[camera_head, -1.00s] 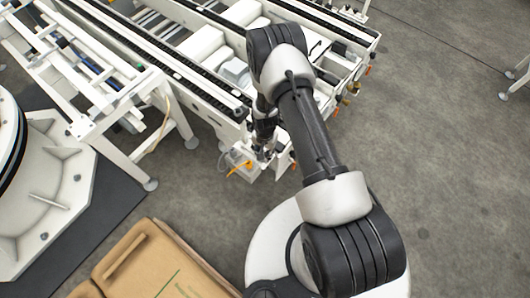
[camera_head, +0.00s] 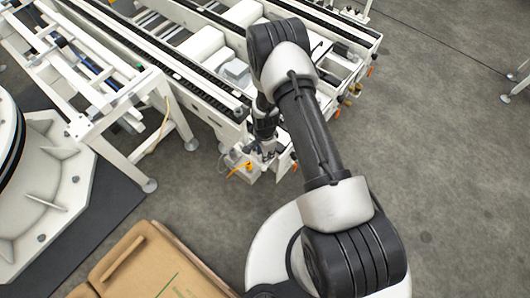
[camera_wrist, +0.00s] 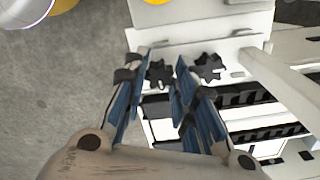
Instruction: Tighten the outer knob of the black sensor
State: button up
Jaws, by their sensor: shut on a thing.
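Two black star-shaped knobs sit side by side on a white frame part in the wrist view. The left knob (camera_wrist: 159,73), nearer the bare floor, lies between the blue-lined fingertips of my gripper (camera_wrist: 162,66). My gripper is shut on this knob. The right knob (camera_wrist: 208,67) is just outside the right finger. The black sensor itself I cannot make out clearly. In the head view my gripper (camera_head: 267,148) points down at the near end of the white conveyor frame, and my arm partly hides this spot; the knobs are too small to tell there.
The white conveyor (camera_head: 195,75) runs away to the upper left. A white side frame (camera_head: 95,95) stands at the left. Brown cartons (camera_head: 150,262) lie at the bottom. Yellow parts sit close to the gripper. The grey floor at the right (camera_head: 440,170) is clear.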

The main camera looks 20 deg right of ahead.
dwell(0.4)
jog(key=o, duration=1.1)
jog(key=shift+c, duration=0.2)
jog(key=shift+r, duration=0.1)
jog(key=shift+r, duration=3.95)
